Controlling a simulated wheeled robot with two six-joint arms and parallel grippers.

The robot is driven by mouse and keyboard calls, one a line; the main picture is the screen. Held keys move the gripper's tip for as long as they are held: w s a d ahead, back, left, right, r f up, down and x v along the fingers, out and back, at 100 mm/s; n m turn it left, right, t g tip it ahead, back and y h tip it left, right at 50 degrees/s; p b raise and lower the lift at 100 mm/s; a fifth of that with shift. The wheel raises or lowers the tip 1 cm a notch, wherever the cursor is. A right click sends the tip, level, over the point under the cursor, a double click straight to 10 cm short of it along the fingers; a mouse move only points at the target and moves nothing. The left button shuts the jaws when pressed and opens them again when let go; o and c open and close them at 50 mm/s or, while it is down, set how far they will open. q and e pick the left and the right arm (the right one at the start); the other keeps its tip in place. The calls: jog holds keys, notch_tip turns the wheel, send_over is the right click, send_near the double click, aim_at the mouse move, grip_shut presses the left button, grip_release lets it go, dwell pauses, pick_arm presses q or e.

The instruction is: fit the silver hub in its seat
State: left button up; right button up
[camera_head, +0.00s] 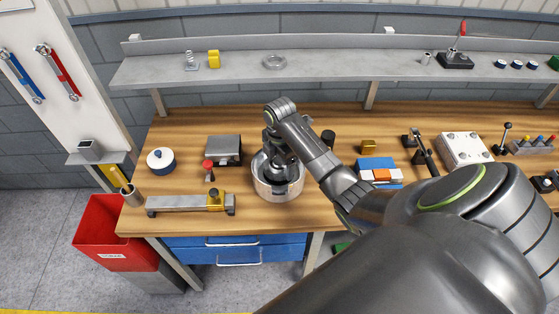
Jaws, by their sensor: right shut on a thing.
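A round silver housing (277,193) with an open top stands on the wooden bench, left of the middle. My right arm reaches in from the right, and its gripper (280,174) points down into the housing's mouth. The gripper is shut on the silver hub, which is mostly hidden by the fingers and the housing's rim. I cannot tell whether the hub touches its seat, which is also hidden inside the housing. My left gripper is not in view.
A blue box (378,166) is to the right. A red bin (99,232) stands beside the bench.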

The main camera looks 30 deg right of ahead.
jog(key=shift+f+b, duration=0.4)
jog(key=shift+f, duration=0.45)
dwell(0.3)
jog(key=o, duration=1.2)
jog(key=shift+c, duration=0.2)
jog(key=shift+o, duration=0.8)
notch_tip(320, 180, up, 3)
jog(key=p, duration=0.3)
jog(key=shift+f, duration=0.15)
jog(key=shift+r, duration=2.15)
